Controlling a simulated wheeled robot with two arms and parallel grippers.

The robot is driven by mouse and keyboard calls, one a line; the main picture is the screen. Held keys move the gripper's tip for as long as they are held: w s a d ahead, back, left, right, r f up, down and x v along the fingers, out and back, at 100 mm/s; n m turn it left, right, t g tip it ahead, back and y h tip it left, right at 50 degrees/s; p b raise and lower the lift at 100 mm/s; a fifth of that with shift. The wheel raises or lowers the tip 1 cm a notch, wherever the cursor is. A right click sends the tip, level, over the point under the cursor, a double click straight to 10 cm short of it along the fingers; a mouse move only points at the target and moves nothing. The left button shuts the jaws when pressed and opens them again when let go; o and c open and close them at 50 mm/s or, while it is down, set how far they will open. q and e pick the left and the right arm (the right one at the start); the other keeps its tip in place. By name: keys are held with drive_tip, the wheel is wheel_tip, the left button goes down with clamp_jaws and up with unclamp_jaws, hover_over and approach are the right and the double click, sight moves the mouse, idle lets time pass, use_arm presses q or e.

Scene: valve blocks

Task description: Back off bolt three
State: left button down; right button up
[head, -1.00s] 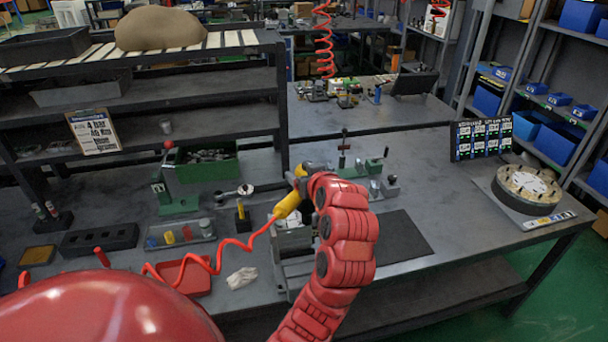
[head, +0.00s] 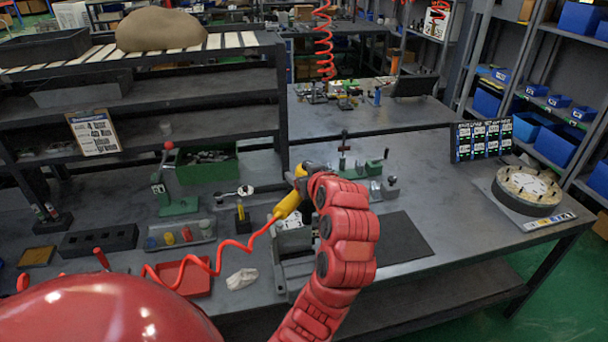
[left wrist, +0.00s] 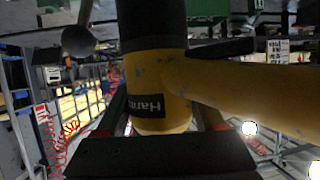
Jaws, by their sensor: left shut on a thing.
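My left gripper (head: 308,180) is at the end of the red arm, above the middle of the bench. It is shut on a yellow power tool (head: 287,204) with a dark head, trailing a red coiled hose. In the left wrist view the tool's yellow body (left wrist: 150,75) lies between the fingers, its handle running right. A grey block (head: 293,238), seemingly the valve block, sits in a fixture below the tool. The arm and tool partly cover it. I cannot make out its bolts or whether the tool touches one. My right gripper is not in view.
A red tray (head: 190,278), a white cloth (head: 242,278) and a socket tray (head: 180,236) lie left of the block. A green lever press (head: 176,205) stands behind them. A dark mat (head: 403,238) lies right of my arm. A round fixture (head: 527,190) stands at the far right.

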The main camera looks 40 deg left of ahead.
use_arm(q)
drive_tip(key=shift+f, duration=0.25)
drive_tip(key=shift+w+a+r, duration=0.15)
drive_tip(key=shift+w+r, duration=0.1)
drive_tip(key=shift+r, duration=0.5)
wheel_tip(320, 180, up, 6)
drive_tip(key=p, duration=0.3)
drive_tip(key=shift+f, duration=0.2)
drive_tip(key=shift+s+r+p, duration=0.1)
drive_tip(key=shift+r+p, duration=0.15)
drive_tip(key=shift+p, duration=0.1)
drive_tip(key=shift+f, duration=0.15)
